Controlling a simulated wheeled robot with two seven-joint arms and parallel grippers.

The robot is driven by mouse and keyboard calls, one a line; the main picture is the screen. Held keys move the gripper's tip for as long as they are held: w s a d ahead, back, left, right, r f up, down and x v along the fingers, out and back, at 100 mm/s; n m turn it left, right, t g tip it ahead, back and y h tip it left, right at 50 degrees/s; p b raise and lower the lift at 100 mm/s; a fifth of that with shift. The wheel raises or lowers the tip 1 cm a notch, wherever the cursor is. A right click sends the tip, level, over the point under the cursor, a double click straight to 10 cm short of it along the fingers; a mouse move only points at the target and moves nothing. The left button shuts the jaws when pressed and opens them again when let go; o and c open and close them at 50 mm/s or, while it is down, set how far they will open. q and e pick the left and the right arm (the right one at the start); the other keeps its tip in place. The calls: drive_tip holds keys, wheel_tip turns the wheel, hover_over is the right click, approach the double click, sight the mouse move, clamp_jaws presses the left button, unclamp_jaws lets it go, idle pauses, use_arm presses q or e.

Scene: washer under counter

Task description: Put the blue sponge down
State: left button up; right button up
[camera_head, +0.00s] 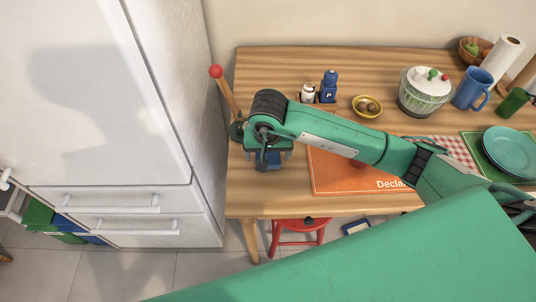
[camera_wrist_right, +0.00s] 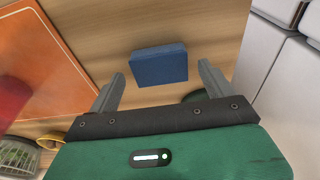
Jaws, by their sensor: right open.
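The blue sponge (camera_wrist_right: 158,66) lies on the wooden table and shows whole in the right wrist view. In the head view only part of the sponge (camera_head: 273,164) shows below my right gripper (camera_head: 267,158), near the table's left end. My right gripper is open, pointing down at the table. In the wrist view its two fingers stand apart on either side of the sponge, with a gap on both sides. My left gripper is not in view.
An orange mat (camera_head: 340,180) lies right of the gripper. A red-knobbed wooden stick (camera_head: 222,88) stands close on the left, near the white fridge (camera_head: 95,100). Behind are a blue bottle (camera_head: 329,87) and a yellow bowl (camera_head: 367,106). A red stool (camera_head: 298,232) is below.

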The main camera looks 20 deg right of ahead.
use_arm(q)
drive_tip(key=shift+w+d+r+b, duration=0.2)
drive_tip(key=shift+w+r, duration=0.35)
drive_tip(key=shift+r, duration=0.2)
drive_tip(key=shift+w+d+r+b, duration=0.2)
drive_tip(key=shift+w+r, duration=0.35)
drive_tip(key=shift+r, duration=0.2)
use_arm(e)
wheel_tip(320, 180, up, 10)
drive_tip(key=s, duration=0.1)
drive_tip(key=shift+s+a+r, duration=0.25)
